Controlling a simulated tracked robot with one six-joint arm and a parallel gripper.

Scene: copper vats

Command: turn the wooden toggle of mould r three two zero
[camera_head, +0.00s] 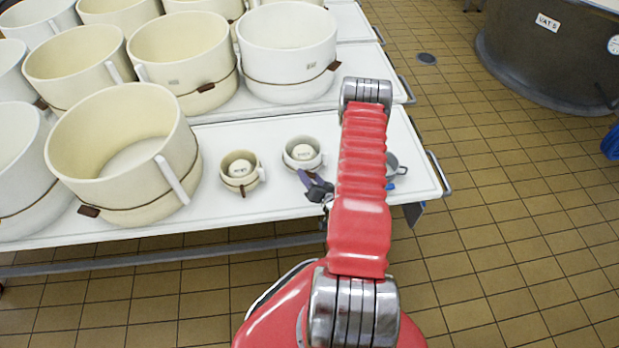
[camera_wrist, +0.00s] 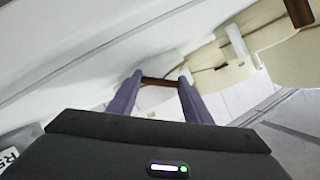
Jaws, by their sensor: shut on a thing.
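My gripper (camera_head: 317,187) is at the front of a small white mould (camera_head: 303,153) on the table in the head view. In the wrist view, the two purple fingers (camera_wrist: 161,75) are closed on a brown wooden toggle (camera_wrist: 158,82), one finger at each end. The toggle lies across the gap between the fingertips. In the head view the fingers hide this toggle. The small mould has a round labelled piece inside, too small to read. A label cut off at the wrist view's left edge begins with R.
A second small cream mould (camera_head: 240,170) with a brown toggle stands to the left. A large cream mould (camera_head: 125,155) stands farther left, and more large moulds stand behind. A small grey metal vessel (camera_head: 394,166) is right of my arm. Tiled floor (camera_head: 500,220) at right is clear.

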